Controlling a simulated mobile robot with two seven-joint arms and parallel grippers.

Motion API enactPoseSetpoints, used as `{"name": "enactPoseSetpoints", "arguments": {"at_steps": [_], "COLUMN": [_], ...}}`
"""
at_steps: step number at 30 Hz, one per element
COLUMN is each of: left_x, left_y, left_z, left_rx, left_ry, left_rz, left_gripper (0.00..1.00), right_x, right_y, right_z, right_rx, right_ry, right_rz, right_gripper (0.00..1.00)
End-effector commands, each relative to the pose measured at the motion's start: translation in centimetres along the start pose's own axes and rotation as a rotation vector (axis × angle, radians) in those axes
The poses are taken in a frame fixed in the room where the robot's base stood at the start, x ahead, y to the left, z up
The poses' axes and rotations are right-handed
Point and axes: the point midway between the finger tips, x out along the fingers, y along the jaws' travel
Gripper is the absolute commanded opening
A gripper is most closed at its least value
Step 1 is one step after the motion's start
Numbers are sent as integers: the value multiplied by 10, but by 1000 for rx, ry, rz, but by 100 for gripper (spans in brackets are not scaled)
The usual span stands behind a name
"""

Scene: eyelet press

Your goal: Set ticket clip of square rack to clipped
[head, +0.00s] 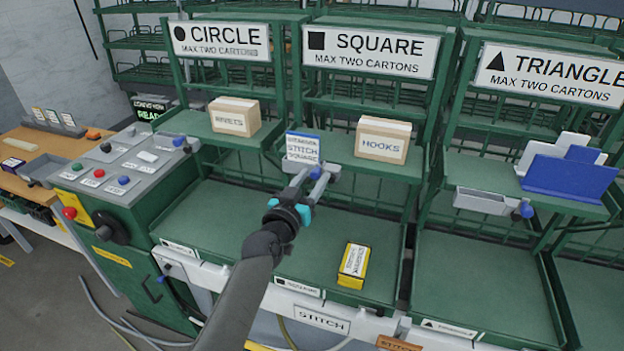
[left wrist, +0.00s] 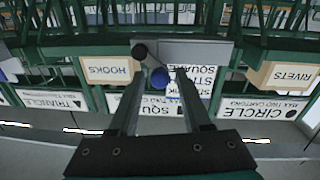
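The square rack has a sign (head: 370,52) and a ticket (head: 303,149) reading "STITCH SQUARE" with a blue top edge, standing at the left of its upper shelf. A blue knob (head: 333,171) of the ticket clip shows just below and right of the ticket. My left gripper (head: 309,182) reaches up to it, fingers apart. In the left wrist view, which is upside down, the blue knob (left wrist: 160,78) lies between the open fingers with a gap on both sides; I cannot tell any contact. The grey clip holder (left wrist: 190,50) is partly hidden. My right gripper is out of view.
A HOOKS carton (head: 383,140) stands right of the ticket, and a RIVETS carton (head: 235,116) on the circle rack. A yellow box (head: 354,266) lies on the lower shelf. The triangle rack has an empty grey holder (head: 485,201) with a blue knob (head: 526,210).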

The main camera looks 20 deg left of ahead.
Motion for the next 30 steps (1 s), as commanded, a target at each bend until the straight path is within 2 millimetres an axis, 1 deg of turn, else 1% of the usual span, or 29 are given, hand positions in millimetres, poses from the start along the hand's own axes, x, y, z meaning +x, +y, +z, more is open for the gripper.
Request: {"name": "enactPoseSetpoints", "arguments": {"at_steps": [1, 2, 12, 23, 30], "left_x": [0, 0, 0, 0, 0], "left_y": [0, 0, 0, 0, -3], "left_z": [0, 0, 0, 1, 6], "left_rx": [0, 0, 0, -13, -141], "left_ry": [0, 0, -1, 0, 9], "left_rz": [0, 0, 0, 0, 2], "left_gripper": [42, 38, 0, 0, 0], "right_x": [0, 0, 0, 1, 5], "right_y": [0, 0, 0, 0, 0], "right_z": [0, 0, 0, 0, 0], "right_rx": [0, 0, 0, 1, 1], "right_ry": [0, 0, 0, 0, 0], "right_rz": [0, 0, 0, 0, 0], "right_gripper": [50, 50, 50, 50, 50]}}
